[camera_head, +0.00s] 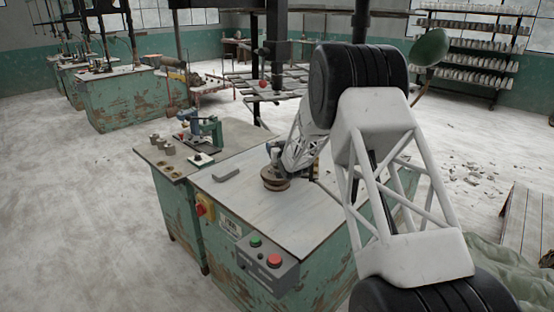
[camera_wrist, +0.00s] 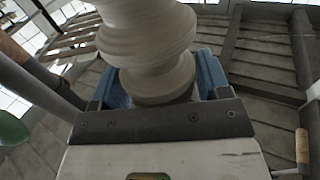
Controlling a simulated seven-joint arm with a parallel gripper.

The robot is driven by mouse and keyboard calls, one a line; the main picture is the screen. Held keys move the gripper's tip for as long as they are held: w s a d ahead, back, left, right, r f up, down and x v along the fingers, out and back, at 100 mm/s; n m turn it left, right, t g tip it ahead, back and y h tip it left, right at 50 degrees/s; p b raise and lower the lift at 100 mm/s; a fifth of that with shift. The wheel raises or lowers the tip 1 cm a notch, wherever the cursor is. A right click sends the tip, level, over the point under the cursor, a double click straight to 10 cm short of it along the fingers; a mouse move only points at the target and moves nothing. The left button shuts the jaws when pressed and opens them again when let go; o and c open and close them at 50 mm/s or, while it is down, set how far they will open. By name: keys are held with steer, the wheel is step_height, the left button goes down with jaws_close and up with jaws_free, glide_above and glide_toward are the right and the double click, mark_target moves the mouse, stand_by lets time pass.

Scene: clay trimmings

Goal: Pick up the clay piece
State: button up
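A pale, turned clay piece with stacked rounded rims (camera_wrist: 148,42) fills the upper middle of the wrist view, very close to the camera. My gripper (camera_wrist: 162,88) has blue fingers spread on either side of its narrower lower part. The piece hides the fingertips, so I cannot tell whether they touch it. In the head view, a brownish round stepped form (camera_head: 275,180) stands on the bench, with my gripper (camera_head: 275,157) right at its top. I cannot tell whether this is the same piece.
The pale bench top (camera_head: 265,212) is mostly clear. A grey angled bar (camera_head: 226,174) lies left of the round form. A button box (camera_head: 267,262) is on the front edge.

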jaws_close()
steer(key=shift+r, duration=0.1)
steer(key=shift+r, duration=0.15)
steer(key=shift+r, duration=1.35)
steer(key=shift+s+r, duration=0.25)
steer(key=shift+r, duration=0.05)
steer(key=a+r+v, duration=0.1)
steer(key=a+v, duration=0.1)
steer(key=v, duration=1.3)
steer(key=shift+s+a+r, duration=0.2)
steer(key=shift+s, duration=0.35)
